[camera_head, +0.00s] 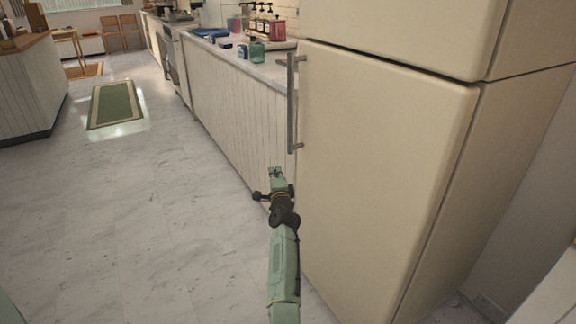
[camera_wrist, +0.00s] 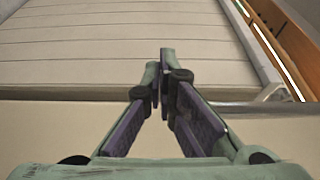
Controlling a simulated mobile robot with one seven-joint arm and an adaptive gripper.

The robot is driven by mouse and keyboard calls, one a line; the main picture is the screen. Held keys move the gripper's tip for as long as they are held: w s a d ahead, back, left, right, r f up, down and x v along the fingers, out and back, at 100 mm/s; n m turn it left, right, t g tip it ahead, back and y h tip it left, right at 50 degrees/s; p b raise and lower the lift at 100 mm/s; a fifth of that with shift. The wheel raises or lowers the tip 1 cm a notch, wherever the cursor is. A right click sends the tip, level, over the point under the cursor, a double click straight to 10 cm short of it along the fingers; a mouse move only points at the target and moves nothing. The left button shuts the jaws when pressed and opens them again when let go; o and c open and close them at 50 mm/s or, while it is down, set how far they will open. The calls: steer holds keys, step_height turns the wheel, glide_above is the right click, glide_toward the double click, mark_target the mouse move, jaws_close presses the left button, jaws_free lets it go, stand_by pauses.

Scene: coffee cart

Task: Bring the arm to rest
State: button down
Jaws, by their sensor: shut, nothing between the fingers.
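My gripper (camera_head: 275,173) is at the end of my green arm, low in the middle of the head view, in front of the fridge's left edge and the white panelled counter front. The wrist view shows its two fingers (camera_wrist: 163,62) meeting at the tips, shut with nothing between them. The arm reaches forward from the bottom of the head view. I cannot tell how far the gripper is from the fridge door or the panels.
A cream fridge (camera_head: 385,150) with a vertical metal handle (camera_head: 292,105) fills the right. A counter (camera_head: 228,110) with several bottles runs away from it. A green rug (camera_head: 114,104) lies on the open marble floor (camera_head: 150,210) to the left, beside an island (camera_head: 30,85).

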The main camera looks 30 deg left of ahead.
steer(key=shift+s+a+p, duration=0.2)
steer(key=shift+s+a, duration=0.2)
steer(key=shift+s, duration=0.4)
steer(key=shift+s+a+p, duration=0.15)
steer(key=shift+s+a, duration=0.3)
steer(key=shift+s, duration=0.35)
steer(key=shift+s+a+p, duration=0.2)
steer(key=shift+s+a, duration=0.2)
steer(key=shift+s, duration=0.4)
